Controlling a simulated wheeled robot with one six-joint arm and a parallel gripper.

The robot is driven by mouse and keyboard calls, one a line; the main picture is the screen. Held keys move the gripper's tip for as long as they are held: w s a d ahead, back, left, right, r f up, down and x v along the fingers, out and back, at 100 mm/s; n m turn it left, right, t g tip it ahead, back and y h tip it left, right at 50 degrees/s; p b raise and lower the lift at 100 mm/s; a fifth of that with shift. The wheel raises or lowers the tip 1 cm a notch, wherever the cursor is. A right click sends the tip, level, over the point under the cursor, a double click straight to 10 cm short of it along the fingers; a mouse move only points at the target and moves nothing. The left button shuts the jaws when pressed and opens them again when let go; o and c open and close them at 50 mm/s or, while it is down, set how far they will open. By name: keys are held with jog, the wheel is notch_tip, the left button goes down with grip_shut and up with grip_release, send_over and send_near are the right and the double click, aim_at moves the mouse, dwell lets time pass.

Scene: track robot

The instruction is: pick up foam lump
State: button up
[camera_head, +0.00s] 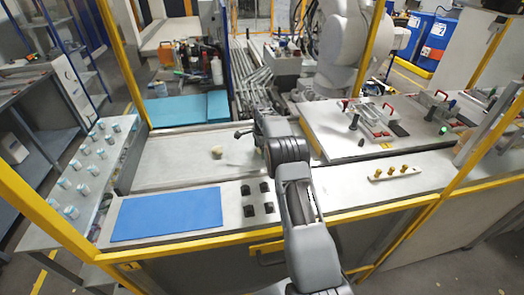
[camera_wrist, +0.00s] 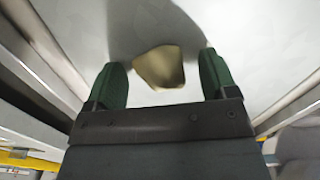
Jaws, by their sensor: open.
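The foam lump (camera_head: 217,152) is a small beige block on the grey recessed tray surface in the head view, left of my arm. In the wrist view the foam lump (camera_wrist: 160,68) lies between and just beyond my two green fingers, apart from both. My gripper (camera_wrist: 162,75) is open and empty. In the head view my gripper (camera_head: 243,133) reaches left from the arm's end, above and to the right of the lump; its fingers are small and hard to make out there.
A blue mat (camera_head: 166,214) and several black blocks (camera_head: 256,198) lie on the ledge in front. Raised tray edges border the lump's surface. A white board with red-handled clamps (camera_head: 372,128) stands right. Several small cups (camera_head: 92,170) stand on a left shelf. A yellow post (camera_head: 124,65) rises at left.

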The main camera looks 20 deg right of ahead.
jog(key=shift+c, duration=0.2)
jog(key=c, duration=1)
jog(key=shift+o, duration=0.2)
jog(key=shift+r, duration=0.1)
